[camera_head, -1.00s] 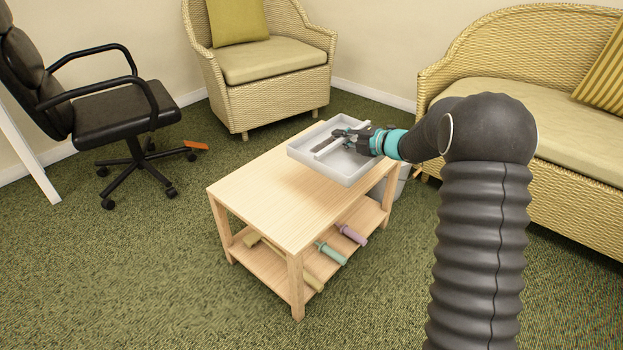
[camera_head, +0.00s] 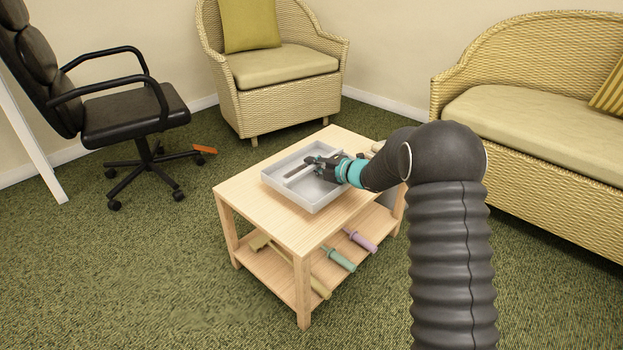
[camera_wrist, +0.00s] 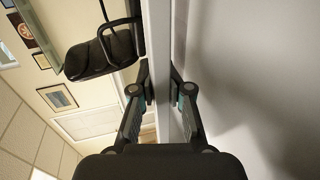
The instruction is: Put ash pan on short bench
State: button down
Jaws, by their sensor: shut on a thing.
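The ash pan (camera_head: 287,196) is a shallow light grey tray with a bar across its inside. It is over the middle of the low light-wood bench (camera_head: 241,194) in the head view, roughly level. I cannot tell whether its underside touches the top. My gripper (camera_head: 312,166) reaches in from the right and is shut on the pan's bar. In the wrist view, the fingers (camera_wrist: 162,92) are on either side of a pale upright strip of the pan (camera_wrist: 235,75). The bench top under the pan is hidden.
The bench's lower shelf holds several handled tools, including a green one (camera_head: 338,258) and a purple one (camera_head: 360,241). The bench's front-left top is bare.

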aim_at(316, 178)
jog(key=shift+a+f, duration=0.25)
jog(key=shift+a, duration=0.15)
jog(key=shift+f+b, duration=0.3)
jog(key=shift+f, duration=1.6)
jog(key=shift+f, duration=0.15)
jog(key=c, duration=1.1)
grip_release()
